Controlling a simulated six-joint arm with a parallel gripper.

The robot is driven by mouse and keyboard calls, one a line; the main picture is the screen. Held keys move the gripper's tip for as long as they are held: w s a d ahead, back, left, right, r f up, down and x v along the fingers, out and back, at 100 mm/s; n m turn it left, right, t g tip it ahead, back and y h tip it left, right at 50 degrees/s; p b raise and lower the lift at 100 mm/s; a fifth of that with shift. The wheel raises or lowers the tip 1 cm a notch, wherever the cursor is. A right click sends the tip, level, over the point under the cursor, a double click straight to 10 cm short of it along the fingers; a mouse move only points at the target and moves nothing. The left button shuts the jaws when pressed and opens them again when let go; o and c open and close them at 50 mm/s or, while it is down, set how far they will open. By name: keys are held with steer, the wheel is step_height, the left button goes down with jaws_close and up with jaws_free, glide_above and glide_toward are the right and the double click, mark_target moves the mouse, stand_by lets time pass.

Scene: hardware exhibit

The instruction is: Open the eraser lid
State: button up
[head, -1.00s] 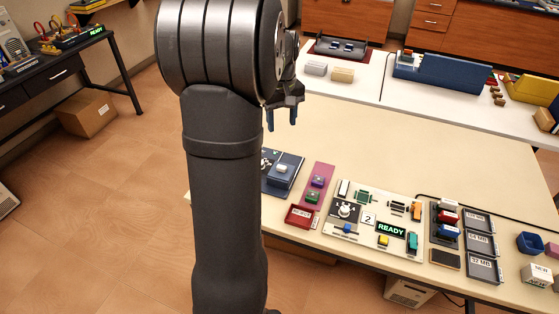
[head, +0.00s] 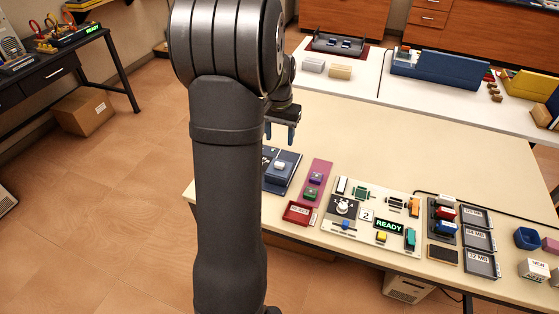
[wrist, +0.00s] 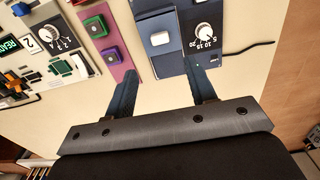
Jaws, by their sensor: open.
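The eraser looks to be the dark blue box on the table, left of the magenta strip. Its lid (wrist: 159,65) carries a small white handle (wrist: 160,39), which also shows in the head view (head: 280,166). A panel with a white timer dial (wrist: 203,30) sits beside the lid. The lid appears shut. My gripper (wrist: 160,68) is open and empty, its two blue fingers pointing at the eraser's near edge. In the head view my gripper (head: 281,133) hangs above and behind the eraser, apart from it. My arm hides the eraser's left part there.
A magenta strip (head: 326,170) with purple and green blocks lies right of the eraser, by a red tray (head: 297,213). A board with a READY display (head: 389,227) stands further right. The table behind (head: 400,140) is clear. A black cable (wrist: 248,47) runs near the dial.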

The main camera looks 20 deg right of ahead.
mark_target(279, 164)
step_height(279, 164, down, 11)
steer(key=shift+r, duration=0.1)
stand_by(0.3)
